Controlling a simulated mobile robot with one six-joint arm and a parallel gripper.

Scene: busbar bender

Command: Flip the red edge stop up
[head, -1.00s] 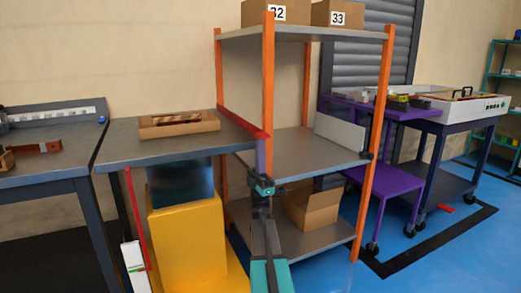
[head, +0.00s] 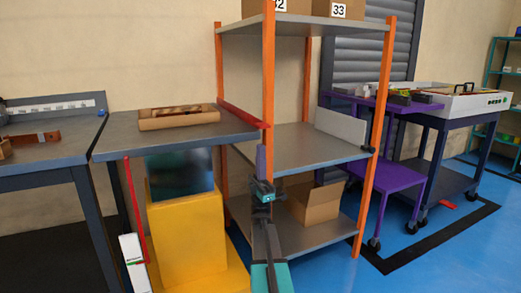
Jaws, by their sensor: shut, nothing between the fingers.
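A red bar (head: 242,115), which looks like the edge stop, runs along the right edge of the grey table (head: 115,147). It looks level with the tabletop or slightly above it, but its exact tilt is hard to tell. My gripper (head: 261,150) points up with its purple fingers shut and empty. In the picture its tips are just below the near end of the red bar, with a small gap. The depth between them cannot be told.
An orange-posted shelf (head: 300,150) stands right behind my gripper. A yellow block (head: 188,245) is under the table. A cardboard tray (head: 178,118) lies on the tabletop. A thin red upright strip (head: 135,210) is at the lower left. A purple cart (head: 385,175) stands right.

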